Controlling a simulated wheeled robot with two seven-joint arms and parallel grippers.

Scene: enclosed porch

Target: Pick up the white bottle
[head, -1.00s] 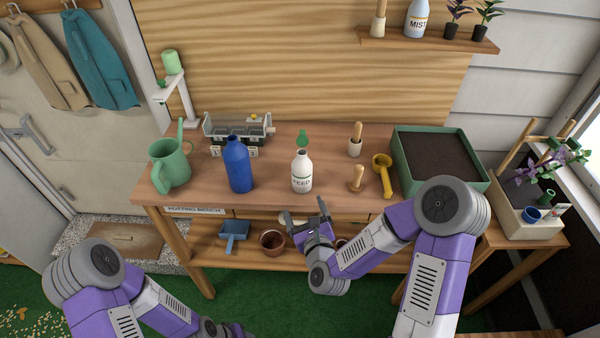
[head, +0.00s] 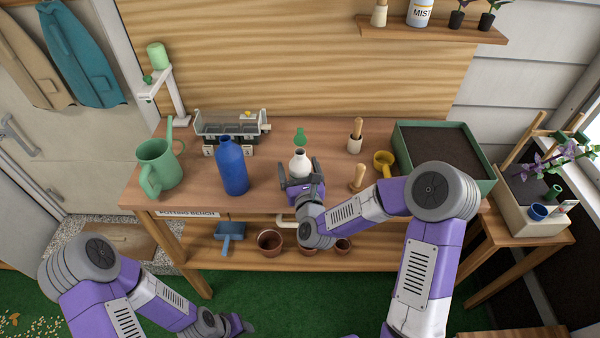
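The white bottle (head: 300,163) stands upright on the wooden bench, with its narrow neck and open top showing. Its lower part and label are hidden behind my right gripper (head: 301,172). That gripper is at the bottle's near side, its fingers spread wider than the bottle, one towards each side. I cannot tell whether either finger touches it. My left gripper (head: 236,326) is low at the bottom edge, well away from the bench top, and its fingers are not clear.
A blue bottle (head: 232,167) stands close on the left, with a green watering can (head: 158,168) beyond it. A wooden-handled tool (head: 358,178) and a yellow scoop (head: 384,163) are on the right. A green-rimmed soil tray (head: 488,184) fills the bench's right end.

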